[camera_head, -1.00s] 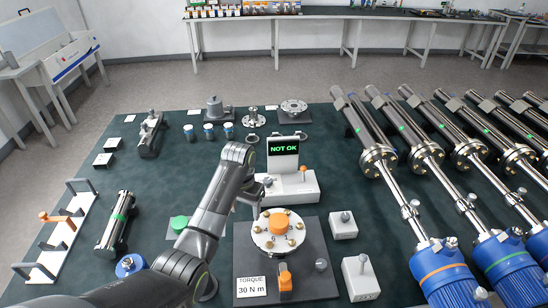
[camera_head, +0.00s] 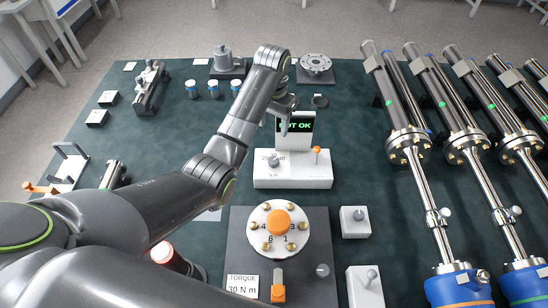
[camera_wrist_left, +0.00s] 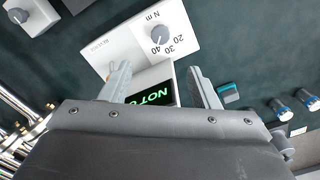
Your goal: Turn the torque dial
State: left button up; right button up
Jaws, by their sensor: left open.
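The torque dial (camera_head: 273,160) is a small grey knob on the white tester box (camera_head: 300,182) at mid-table. In the left wrist view, the dial (camera_wrist_left: 160,35) has 20, 30 and 40 N m marked beside it. The box's screen (camera_head: 306,124) reads NOT OK in green and is partly hidden by my gripper. My left gripper (camera_head: 284,127) hangs above and in front of the screen, apart from the dial. My right gripper is not in view.
An orange-tipped lever (camera_head: 316,154) stands on the tester's right side. A flange with an orange hub (camera_head: 279,222) sits in front, beside a TORQUE 30 N m card (camera_head: 243,285). Small switch boxes (camera_head: 355,222) stand to the right, then long metal cylinders (camera_head: 400,110).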

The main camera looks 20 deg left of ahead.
pick_arm(q)
jog(key=b, duration=0.3)
send_over(273, 160)
notch_tip(273, 160, down, 5)
notch_tip(273, 160, down, 10)
jog(key=shift+d+r+p, duration=0.1)
jog(key=shift+r+p, duration=0.1)
jog(key=shift+p, duration=0.45)
jog(key=shift+f, duration=0.6)
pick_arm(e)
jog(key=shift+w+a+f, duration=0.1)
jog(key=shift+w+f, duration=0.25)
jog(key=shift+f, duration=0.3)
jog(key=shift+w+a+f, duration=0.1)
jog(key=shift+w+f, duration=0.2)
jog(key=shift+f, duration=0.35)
pick_arm(q)
jog(key=shift+c, duration=0.3)
